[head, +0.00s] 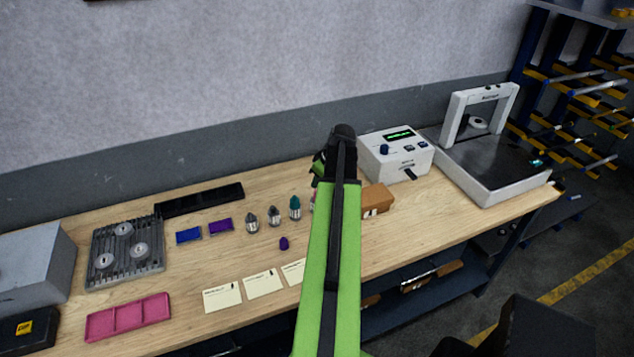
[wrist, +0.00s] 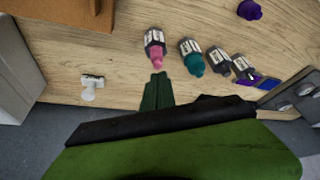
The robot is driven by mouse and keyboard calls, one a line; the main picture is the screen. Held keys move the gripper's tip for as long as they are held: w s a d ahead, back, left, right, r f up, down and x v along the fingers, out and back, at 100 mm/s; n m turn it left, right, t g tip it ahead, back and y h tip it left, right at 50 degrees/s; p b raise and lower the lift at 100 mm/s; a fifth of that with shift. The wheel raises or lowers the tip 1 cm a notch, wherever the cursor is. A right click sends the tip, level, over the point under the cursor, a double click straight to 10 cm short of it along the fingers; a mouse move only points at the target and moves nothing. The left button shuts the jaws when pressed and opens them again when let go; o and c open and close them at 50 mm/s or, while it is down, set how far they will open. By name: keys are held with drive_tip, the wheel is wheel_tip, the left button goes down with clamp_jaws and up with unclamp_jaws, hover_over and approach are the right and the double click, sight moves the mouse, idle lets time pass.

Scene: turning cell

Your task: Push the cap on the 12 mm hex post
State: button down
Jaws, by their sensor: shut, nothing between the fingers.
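A small purple cap (head: 284,243) lies loose on the bench in front of a row of posts; it also shows in the wrist view (wrist: 249,9). The row has two bare grey posts, one at the left end (head: 251,223) and one beside it (head: 273,216), then a post with a teal top (head: 295,208). A pink-topped post (wrist: 154,42) is mostly hidden behind my arm in the head view. Post labels are too small to read, so I cannot tell which is 12 mm. My gripper (wrist: 158,76) is shut and empty, its tips close to the pink top; contact is unclear.
Paper cards (head: 222,296) lie along the front edge. A brown box (head: 378,199) and a white instrument (head: 398,155) stand right of my arm. Blue (head: 188,235) and purple (head: 220,226) blocks lie left of the posts. A pink tray (head: 128,317) sits front left.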

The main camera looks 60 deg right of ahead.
drive_tip(key=shift+f, duration=0.2)
drive_tip(key=shift+f+b, duration=0.35)
drive_tip(key=shift+b, duration=0.2)
drive_tip(key=shift+f, duration=0.15)
idle(0.8)
wheel_tip(320, 180, up, 7)
drive_tip(key=p, duration=0.6)
drive_tip(key=shift+p, duration=0.35)
